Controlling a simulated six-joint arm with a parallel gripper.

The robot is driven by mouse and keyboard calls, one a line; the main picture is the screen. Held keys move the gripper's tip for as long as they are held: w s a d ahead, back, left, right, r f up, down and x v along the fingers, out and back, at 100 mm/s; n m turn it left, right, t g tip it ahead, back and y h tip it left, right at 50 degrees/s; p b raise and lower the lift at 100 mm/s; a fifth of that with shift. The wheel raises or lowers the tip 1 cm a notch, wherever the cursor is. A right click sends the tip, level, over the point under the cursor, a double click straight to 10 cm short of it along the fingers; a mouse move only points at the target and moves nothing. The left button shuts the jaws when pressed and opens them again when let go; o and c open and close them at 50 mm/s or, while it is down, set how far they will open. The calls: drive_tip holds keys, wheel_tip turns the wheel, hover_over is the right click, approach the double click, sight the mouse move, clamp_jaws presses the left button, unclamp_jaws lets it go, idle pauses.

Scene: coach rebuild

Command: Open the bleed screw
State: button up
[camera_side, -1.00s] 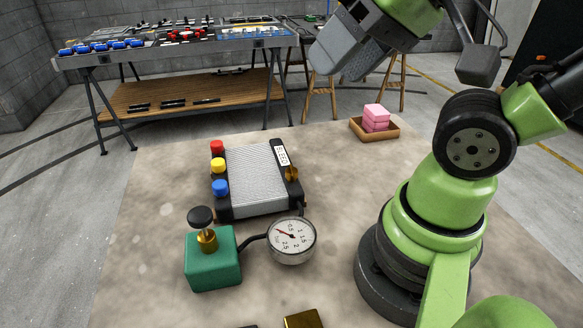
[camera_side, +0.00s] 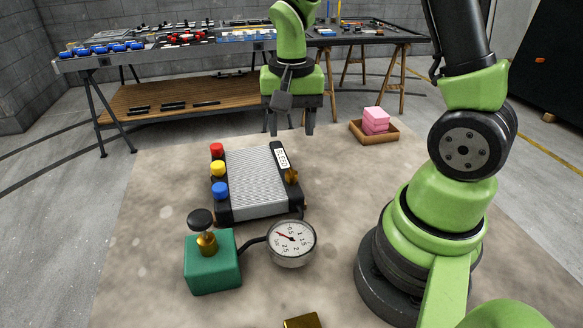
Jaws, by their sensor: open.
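A silver finned radiator-like unit (camera_side: 257,178) with black ends lies on the work surface. Red (camera_side: 217,149), yellow (camera_side: 218,167) and blue (camera_side: 220,188) caps line its left side. A small brass fitting (camera_side: 291,176) sits on its right end, below a white label; it may be the bleed screw. A green block (camera_side: 212,262) with a brass stem and black knob (camera_side: 200,219) stands in front, joined by a hose to a round gauge (camera_side: 291,241). My gripper (camera_side: 291,132) points down, open and empty, above and behind the unit's right end.
A wooden tray (camera_side: 374,135) with pink blocks (camera_side: 375,119) stands at the back right of the surface. A brass piece (camera_side: 303,321) is cut off at the bottom edge. A workbench (camera_side: 170,58) with parts stands behind. The surface left of the unit is clear.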

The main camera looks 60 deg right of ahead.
sight(291, 170)
wheel_tip(291, 170, down, 10)
idle(0.5)
drive_tip(key=c, duration=0.9)
